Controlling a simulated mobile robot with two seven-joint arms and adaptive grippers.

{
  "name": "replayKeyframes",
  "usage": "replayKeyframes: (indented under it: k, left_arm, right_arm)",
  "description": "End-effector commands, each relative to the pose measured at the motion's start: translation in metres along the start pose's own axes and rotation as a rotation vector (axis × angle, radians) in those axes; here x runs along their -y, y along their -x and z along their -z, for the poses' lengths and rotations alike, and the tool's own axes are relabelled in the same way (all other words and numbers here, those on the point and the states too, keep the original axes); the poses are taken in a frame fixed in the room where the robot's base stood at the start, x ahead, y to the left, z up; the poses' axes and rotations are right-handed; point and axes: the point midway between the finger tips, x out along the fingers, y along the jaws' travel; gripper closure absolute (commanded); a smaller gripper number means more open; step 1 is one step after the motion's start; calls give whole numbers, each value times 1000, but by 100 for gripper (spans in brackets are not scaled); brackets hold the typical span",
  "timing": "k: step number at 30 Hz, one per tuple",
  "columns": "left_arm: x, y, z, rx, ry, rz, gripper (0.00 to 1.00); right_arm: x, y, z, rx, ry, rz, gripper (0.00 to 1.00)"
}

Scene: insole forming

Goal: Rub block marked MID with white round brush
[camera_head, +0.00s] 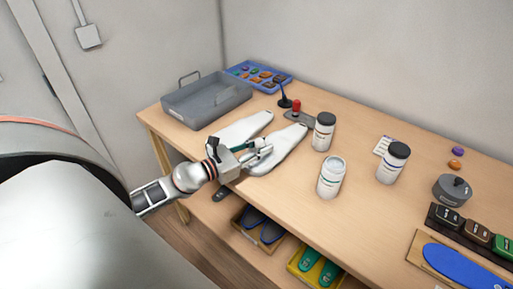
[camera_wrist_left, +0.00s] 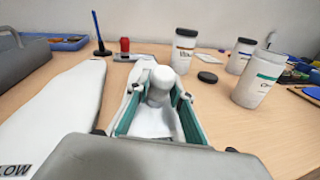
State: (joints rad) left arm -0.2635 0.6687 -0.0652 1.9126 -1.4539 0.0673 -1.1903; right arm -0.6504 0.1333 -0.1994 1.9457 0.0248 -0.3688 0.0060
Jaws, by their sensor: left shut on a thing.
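My left gripper (camera_head: 264,151) is over the right one of two white foot-shaped blocks. In the left wrist view its green-lined fingers (camera_wrist_left: 160,100) are closed around a white round-headed piece (camera_wrist_left: 160,80), which looks like the white round brush. The right block (camera_head: 286,146) lies under the gripper; its marking is hidden. I cannot tell whether the brush touches its surface. The left block (camera_head: 240,129) lies beside it, and in the left wrist view this block (camera_wrist_left: 60,110) is marked LOW. My right gripper is not in view.
An open white jar (camera_head: 331,178) and two dark-lidded jars (camera_head: 324,132) (camera_head: 392,163) stand right of the blocks. A grey tray (camera_head: 206,98) and a blue compartment box (camera_head: 259,76) stand at the back left. A loose dark lid (camera_wrist_left: 207,77) lies near the jars.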

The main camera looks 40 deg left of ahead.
Motion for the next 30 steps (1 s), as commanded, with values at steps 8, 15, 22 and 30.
replayKeyframes:
  k: [8, 15, 22, 30]
  left_arm:
    - [-3, -17, -1, -1, 1, 0, 100]
    - [3, -19, -2, -1, 2, 1, 100]
    - [8, -12, 0, -1, 1, 1, 100]
    - [12, 10, 1, -2, 1, 1, 100]
  right_arm:
    - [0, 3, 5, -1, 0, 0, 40]
    - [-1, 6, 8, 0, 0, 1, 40]
    - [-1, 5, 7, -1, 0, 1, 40]
    - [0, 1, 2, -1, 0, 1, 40]
